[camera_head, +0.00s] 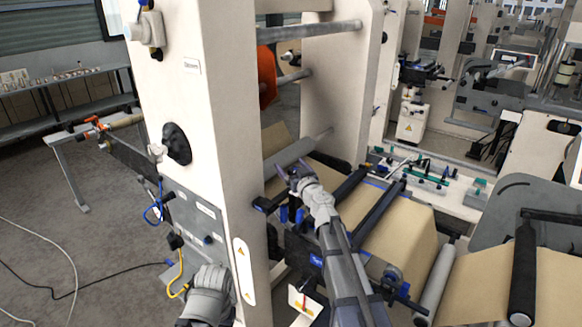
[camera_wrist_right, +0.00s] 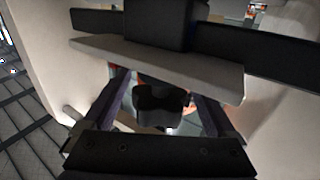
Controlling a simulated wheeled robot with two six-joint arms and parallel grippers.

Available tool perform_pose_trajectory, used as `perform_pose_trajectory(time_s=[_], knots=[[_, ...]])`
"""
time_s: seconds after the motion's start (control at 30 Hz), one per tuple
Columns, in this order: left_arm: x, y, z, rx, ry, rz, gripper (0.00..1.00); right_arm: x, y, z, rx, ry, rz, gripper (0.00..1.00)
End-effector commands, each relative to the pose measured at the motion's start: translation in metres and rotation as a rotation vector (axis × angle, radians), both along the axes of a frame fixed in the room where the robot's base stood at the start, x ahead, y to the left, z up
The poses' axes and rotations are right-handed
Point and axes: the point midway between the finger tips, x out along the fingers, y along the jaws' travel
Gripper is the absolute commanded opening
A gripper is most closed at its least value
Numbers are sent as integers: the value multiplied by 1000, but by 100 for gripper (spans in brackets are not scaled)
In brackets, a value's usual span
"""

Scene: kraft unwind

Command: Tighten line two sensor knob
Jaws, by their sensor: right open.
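My right gripper (camera_head: 295,176) reaches in beside the inner face of the cream machine frame (camera_head: 212,110), above the kraft web. In the right wrist view its two dark fingers (camera_wrist_right: 162,98) stand open, apart on either side of a dark, lobed knob-like part (camera_wrist_right: 160,104). I cannot tell whether either finger touches it, or for certain whether it is the line two sensor knob. A pale flat bar (camera_wrist_right: 160,65) with a black block (camera_wrist_right: 158,22) crosses just beyond the fingers. A grey part of my own arm shows at the bottom left of the head view, without fingertips visible.
Kraft web (camera_head: 400,225) runs over rollers below and right of my right arm. A dark blue-ended bar (camera_head: 378,213) lies close beside that arm. A black round knob (camera_head: 176,143) sits on the frame's outer face. Cables (camera_head: 70,290) lie on the open floor at left.

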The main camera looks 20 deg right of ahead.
Motion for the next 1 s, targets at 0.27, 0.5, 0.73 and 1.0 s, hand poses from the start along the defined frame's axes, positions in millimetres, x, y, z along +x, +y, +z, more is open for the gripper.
perform_pose_trajectory(time_s=[0.27,0.5,0.73,1.0], knots=[[0,0,0,0,0,0,50,-31,-4,0,0,0,-2,91],[0,0,0,0,0,0,50,-69,-9,0,1,0,-1,91],[0,0,0,0,0,0,50,-76,-11,0,1,0,0,91],[0,0,0,0,0,0,50,-76,-9,-1,1,2,3,92]])
